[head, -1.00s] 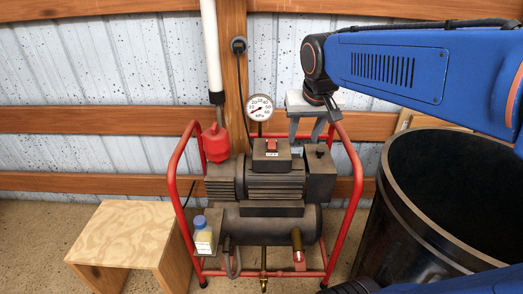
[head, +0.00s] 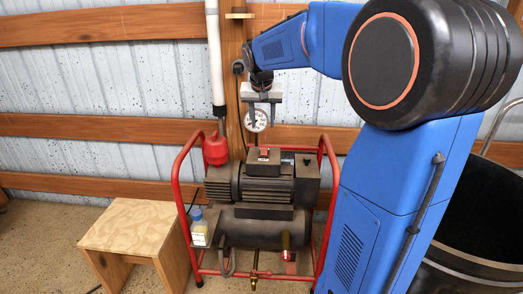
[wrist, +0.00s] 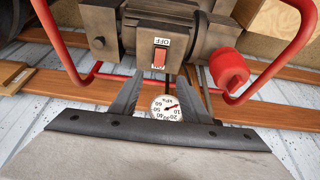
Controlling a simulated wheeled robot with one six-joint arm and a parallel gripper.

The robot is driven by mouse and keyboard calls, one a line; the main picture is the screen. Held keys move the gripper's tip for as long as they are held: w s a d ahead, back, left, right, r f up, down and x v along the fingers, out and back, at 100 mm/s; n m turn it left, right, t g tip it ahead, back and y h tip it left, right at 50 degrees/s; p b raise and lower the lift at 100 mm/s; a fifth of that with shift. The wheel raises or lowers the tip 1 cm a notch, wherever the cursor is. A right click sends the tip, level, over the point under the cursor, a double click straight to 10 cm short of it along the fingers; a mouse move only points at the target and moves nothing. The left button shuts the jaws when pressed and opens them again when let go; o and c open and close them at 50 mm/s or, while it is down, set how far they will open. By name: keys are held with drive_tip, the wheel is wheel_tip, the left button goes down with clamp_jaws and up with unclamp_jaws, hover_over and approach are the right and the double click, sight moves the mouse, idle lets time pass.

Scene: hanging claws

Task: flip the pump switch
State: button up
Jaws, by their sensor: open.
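The pump (head: 262,190) is a dark motor and tank in a red tube frame by the wall. The pump switch (head: 263,153) is a small red rocker in a dark box on top of the motor. The switch also shows in the wrist view (wrist: 159,58), its plate marked OFF at one end and ON at the other; which end is pressed I cannot tell. My gripper (head: 261,121) is open and empty, pointing down above the switch box. In the wrist view, my gripper (wrist: 162,74) has its two fingers apart, with the switch between and beyond their tips.
The round pressure gauge (head: 256,120) stands behind the switch, and shows between my fingers in the wrist view. A red cap-like part (head: 215,149) and white pipe (head: 214,60) are left of the motor. A wooden stool (head: 135,225) stands left; a black drum (head: 490,210) stands right.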

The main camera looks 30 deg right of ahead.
sight(264, 151)
drive_tip(key=x, duration=1.5)
drive_tip(key=shift+d+f, duration=0.1)
drive_tip(key=shift+f, duration=0.3)
